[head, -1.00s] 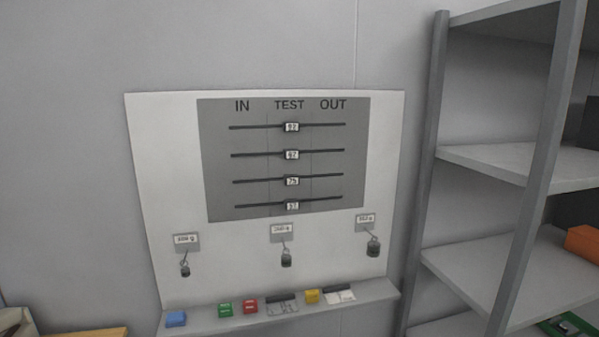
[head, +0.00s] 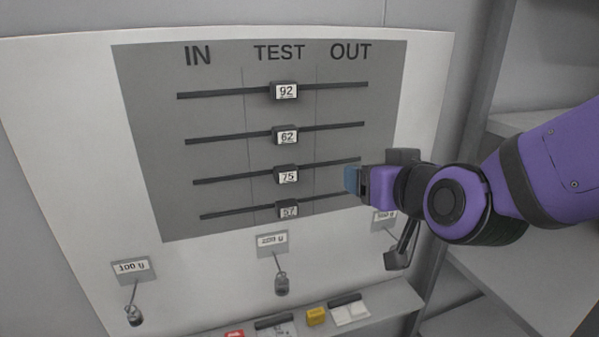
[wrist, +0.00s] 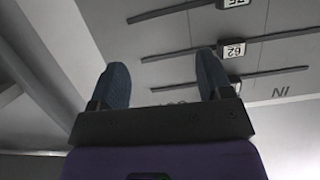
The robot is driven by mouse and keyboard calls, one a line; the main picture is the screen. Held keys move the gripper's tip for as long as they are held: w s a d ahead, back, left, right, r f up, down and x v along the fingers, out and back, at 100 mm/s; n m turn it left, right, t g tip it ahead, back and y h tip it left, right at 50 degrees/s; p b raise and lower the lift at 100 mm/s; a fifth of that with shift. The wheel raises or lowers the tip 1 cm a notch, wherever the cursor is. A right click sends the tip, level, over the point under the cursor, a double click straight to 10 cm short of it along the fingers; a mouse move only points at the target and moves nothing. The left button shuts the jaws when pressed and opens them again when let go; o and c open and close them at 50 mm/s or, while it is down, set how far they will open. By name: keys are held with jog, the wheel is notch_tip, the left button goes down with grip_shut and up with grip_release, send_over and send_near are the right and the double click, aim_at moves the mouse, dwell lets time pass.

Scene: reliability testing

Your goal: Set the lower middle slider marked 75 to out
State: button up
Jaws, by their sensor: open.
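The slider marked 75 (head: 286,175) is the third one down on the grey panel (head: 150,130). It sits in the middle TEST column, and OUT is the column to its right. In the wrist view the 75 label (wrist: 234,3) is upside down at the top edge. My gripper (head: 350,180) is open and empty. It is right of the 75 slider, in front of the right ends of the lower two rails. In the wrist view its two blue fingers (wrist: 162,72) are apart with nothing between them.
Sliders 92 (head: 285,91), 62 (head: 285,135) and 57 (head: 287,211) also sit in the TEST column. Grey shelves (head: 530,245) stand at the right.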

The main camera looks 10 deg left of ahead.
aim_at(288, 172)
jog(key=s+a+f+n+t+y, duration=0.1)
jog(key=s+a+f, duration=0.1)
jog(key=a, duration=0.3)
jog(key=s+a+f+t+y, duration=0.1)
jog(key=s+a+t, duration=0.15)
jog(key=a, duration=0.25)
jog(key=shift+g, duration=0.35)
jog(key=x, duration=1)
jog(key=shift+w+a, duration=0.1)
jog(key=shift+w, duration=0.2)
